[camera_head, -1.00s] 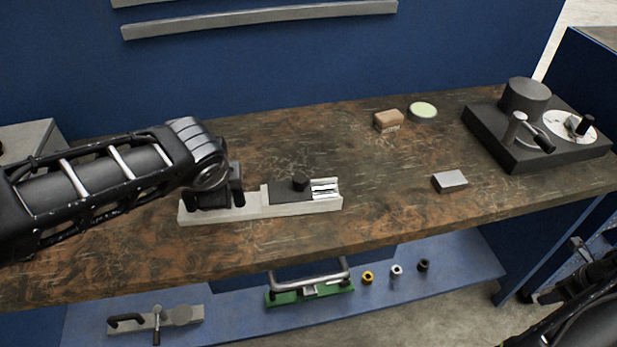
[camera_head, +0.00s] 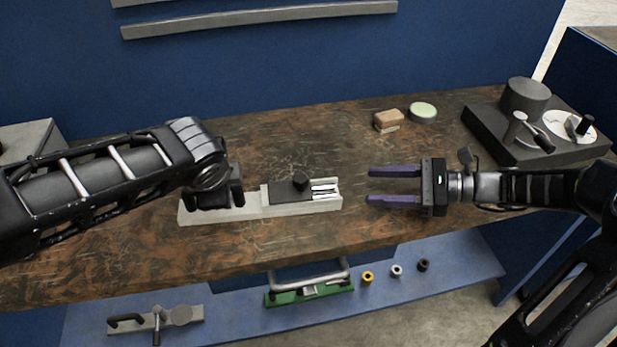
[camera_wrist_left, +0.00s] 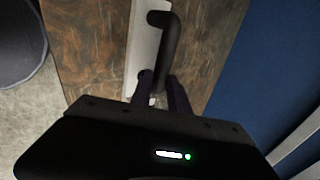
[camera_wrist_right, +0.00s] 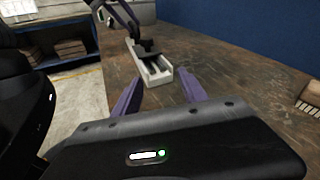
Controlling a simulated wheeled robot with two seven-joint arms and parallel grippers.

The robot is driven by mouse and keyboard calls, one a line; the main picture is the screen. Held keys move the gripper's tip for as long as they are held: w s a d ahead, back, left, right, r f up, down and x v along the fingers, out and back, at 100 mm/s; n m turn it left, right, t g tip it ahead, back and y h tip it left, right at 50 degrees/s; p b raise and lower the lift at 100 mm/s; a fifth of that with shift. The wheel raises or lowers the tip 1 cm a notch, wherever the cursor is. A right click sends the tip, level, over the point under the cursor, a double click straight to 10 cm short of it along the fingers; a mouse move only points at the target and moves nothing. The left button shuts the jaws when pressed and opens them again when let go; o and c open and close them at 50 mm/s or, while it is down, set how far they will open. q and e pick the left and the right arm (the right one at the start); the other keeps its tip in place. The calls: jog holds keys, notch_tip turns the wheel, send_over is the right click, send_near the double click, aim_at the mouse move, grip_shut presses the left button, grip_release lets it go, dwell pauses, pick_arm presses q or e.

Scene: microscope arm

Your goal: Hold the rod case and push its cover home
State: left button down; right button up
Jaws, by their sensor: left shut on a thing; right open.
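The rod case (camera_head: 252,213) is a long pale grey body on the table. Its dark cover (camera_head: 280,193) with a black knob (camera_head: 300,181) lies partway along it. Bright rods (camera_head: 325,189) show uncovered at the right end. My left gripper (camera_head: 214,198) is shut on the black handle at the case's left end; the handle also shows in the left wrist view (camera_wrist_left: 168,50). My right gripper (camera_head: 369,185) is open and empty, its purple fingers pointing left at the case's right end with a gap between. The case also shows in the right wrist view (camera_wrist_right: 158,75).
A brown brush (camera_head: 388,121) and a round green-topped tin (camera_head: 423,112) stand behind my right gripper. A dark device with a crank (camera_head: 520,150) is at the right. Below the table front is a blue shelf (camera_head: 450,275) with several parts.

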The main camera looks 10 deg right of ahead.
aim_at(309, 190)
jog(key=a+y, duration=0.1)
jog(key=a+r, duration=0.1)
jog(key=a+y, duration=0.1)
jog(key=shift+s+a+r+m+g+y, duration=0.1)
jog(key=shift+s+r+m+g+y, duration=0.1)
jog(key=shift+r+m+g+y, duration=0.15)
jog(key=shift+a, duration=0.1)
jog(key=x, duration=1.1)
jog(key=shift+w+a, duration=0.2)
jog(key=shift+a, duration=0.15)
grip_shut()
jog(key=shift+d, duration=0.1)
dwell(0.8)
